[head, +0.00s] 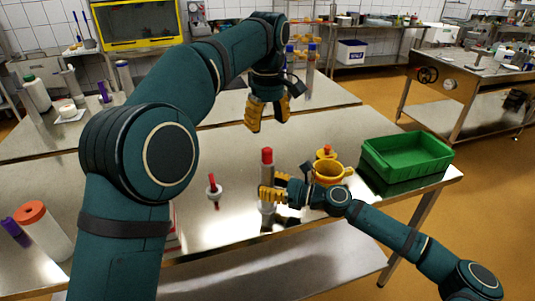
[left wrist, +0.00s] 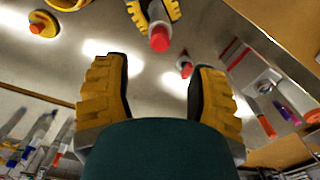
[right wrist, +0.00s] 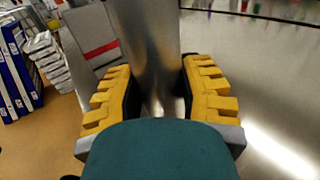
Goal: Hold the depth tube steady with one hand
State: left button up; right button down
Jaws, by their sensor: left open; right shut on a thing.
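The depth tube, a grey metallic cylinder with a red top (head: 267,158), stands upright on the steel table. It also shows in the right wrist view (right wrist: 147,40) and, from above, in the left wrist view (left wrist: 159,37). My right gripper (head: 268,194) is shut on the tube from the right side, its yellow fingers on either side of it. My left gripper (head: 262,116) is open and empty, raised above and behind the tube, apart from it.
A small red-handled piece with a white base (head: 214,189) stands left of the tube. A yellow mug (head: 330,173), a yellow piece with a red knob (head: 326,151) and a green crate (head: 405,160) are at right. An orange-lidded white container (head: 45,230) is at far left.

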aim_at(268, 149)
pick_arm(q)
notch_tip(268, 149, down, 10)
jog(key=shift+r, duration=0.15)
dwell(0.3)
grip_shut()
